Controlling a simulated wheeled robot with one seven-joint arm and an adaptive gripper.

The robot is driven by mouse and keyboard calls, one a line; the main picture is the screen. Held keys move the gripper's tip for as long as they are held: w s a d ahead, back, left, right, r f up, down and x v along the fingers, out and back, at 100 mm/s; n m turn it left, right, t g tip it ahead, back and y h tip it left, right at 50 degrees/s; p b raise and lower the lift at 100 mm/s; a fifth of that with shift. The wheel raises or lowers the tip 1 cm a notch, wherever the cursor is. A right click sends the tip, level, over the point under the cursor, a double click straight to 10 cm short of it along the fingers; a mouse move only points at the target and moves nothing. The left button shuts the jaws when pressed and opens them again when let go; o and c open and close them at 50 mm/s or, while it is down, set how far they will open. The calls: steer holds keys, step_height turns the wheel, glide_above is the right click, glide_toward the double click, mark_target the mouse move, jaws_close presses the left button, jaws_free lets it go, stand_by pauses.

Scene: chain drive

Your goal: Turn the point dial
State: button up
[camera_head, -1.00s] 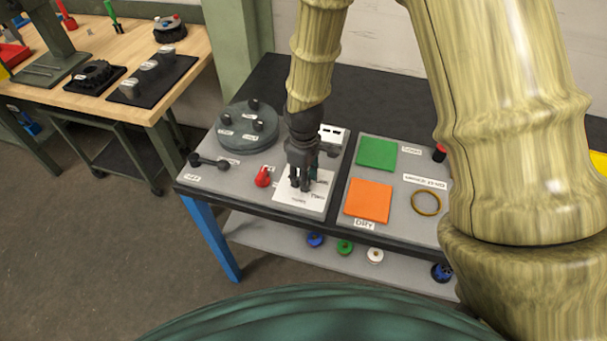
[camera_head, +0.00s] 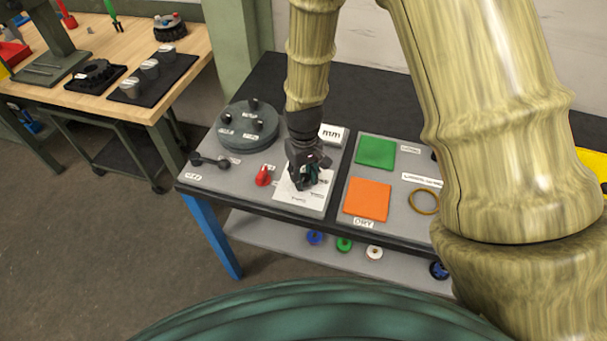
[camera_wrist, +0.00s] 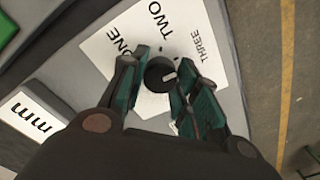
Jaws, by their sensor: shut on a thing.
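The point dial (camera_wrist: 160,74) is a round black knob with a pale pointer line, on a white plate (camera_wrist: 101,49) lettered ONE, TWO and THREE in the wrist view. The pointer line lies toward the THREE side. My gripper (camera_wrist: 158,82) has its green-padded fingers on either side of the knob and is shut on it. In the head view, my gripper (camera_head: 306,185) is over the white plate (camera_head: 290,196) and hides the knob.
A red handle (camera_head: 263,176) and a dark bar lever (camera_head: 209,161) are left of the plate. A round grey fixture (camera_head: 248,138) stands behind them. An mm box (camera_head: 333,134) is behind my gripper. Green (camera_head: 376,152) and orange (camera_head: 367,199) squares lie to the right.

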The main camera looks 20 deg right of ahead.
mark_target(304, 176)
steer(key=shift+w, duration=0.1)
steer(key=o, duration=1)
steer(key=shift+r, duration=6)
